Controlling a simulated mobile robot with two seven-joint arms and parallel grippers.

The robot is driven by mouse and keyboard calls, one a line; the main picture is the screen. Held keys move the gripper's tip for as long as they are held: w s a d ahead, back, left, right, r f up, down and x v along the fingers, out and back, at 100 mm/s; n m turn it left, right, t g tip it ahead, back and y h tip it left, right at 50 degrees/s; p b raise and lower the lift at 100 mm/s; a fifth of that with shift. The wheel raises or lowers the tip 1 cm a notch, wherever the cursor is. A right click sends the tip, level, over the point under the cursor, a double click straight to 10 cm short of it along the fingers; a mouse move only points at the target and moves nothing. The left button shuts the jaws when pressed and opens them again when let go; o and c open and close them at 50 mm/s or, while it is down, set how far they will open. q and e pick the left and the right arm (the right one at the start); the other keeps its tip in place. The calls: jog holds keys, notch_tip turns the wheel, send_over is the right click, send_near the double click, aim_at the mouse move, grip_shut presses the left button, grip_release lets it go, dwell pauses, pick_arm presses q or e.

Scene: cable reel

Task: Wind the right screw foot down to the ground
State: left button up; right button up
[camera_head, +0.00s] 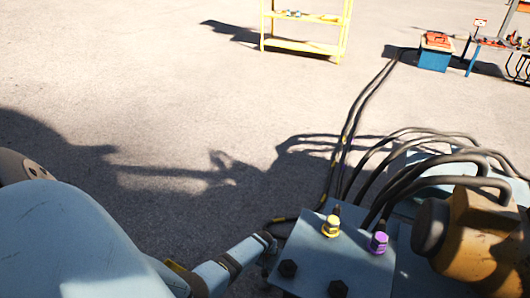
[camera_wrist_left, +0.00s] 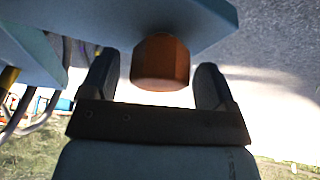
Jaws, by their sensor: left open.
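In the left wrist view a rust-brown hexagonal head (camera_wrist_left: 160,62) stands out from a blue-grey plate (camera_wrist_left: 110,22). My left gripper (camera_wrist_left: 157,66) is open, with one dark finger on each side of this head. Gaps show between the fingers and the head, and whether a finger touches it behind is hidden. In the head view my left arm comes in from the lower left and ends beside the left edge of a blue-grey plate (camera_head: 310,252). The head between my fingers cannot be made out there. No foot touching the ground is visible. My right gripper is not in view.
The plate carries a yellow fitting (camera_head: 331,226), a purple fitting (camera_head: 379,242) and black bolts (camera_head: 288,268). Black cables (camera_head: 350,130) run behind it, beside an orange-brown machine part (camera_head: 475,235). A yellow shelf (camera_head: 303,46) and a blue box (camera_head: 434,58) stand far off. Pavement to the left is clear.

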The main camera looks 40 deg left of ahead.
pick_arm(q)
jog(key=shift+w+f, duration=0.1)
jog(key=shift+f, duration=0.1)
jog(key=c, duration=0.9)
